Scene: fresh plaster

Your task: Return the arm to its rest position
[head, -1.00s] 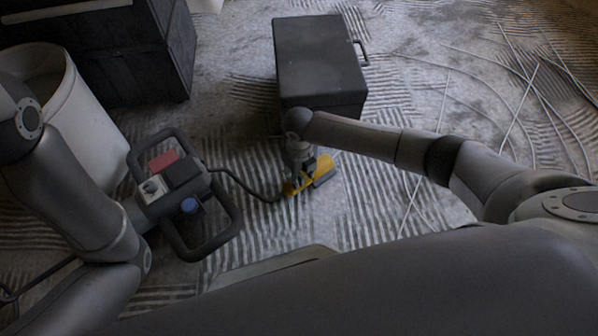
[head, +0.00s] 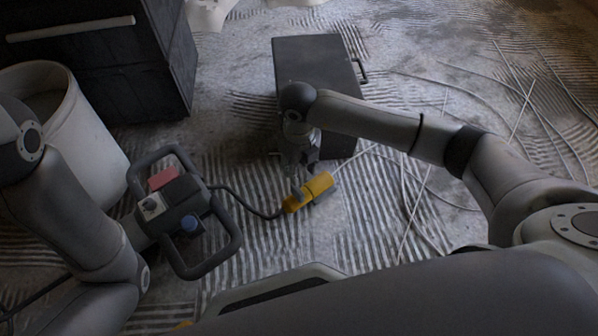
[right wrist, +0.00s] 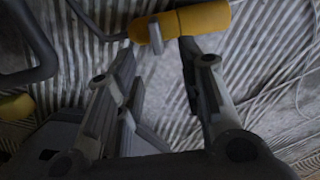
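My right gripper (head: 302,178) hangs in front of the dark case, above the floor. In the right wrist view the gripper (right wrist: 165,75) has its fingers spread, with nothing seen between them. A yellow connector (head: 318,186) lies on the floor just past the fingertips. It also shows in the right wrist view (right wrist: 205,18), with a small grey tab on its side. My right arm reaches in from the right, bent at the wrist. My left arm is folded at the left edge, and its gripper is out of view.
A dark case (head: 315,62) with a side handle stands behind my right gripper. A handled power tool (head: 185,205) has a black cable running to the connector. A white bucket (head: 85,135) and dark cabinet (head: 90,55) stand left. Loose pale cables (head: 425,185) lie right.

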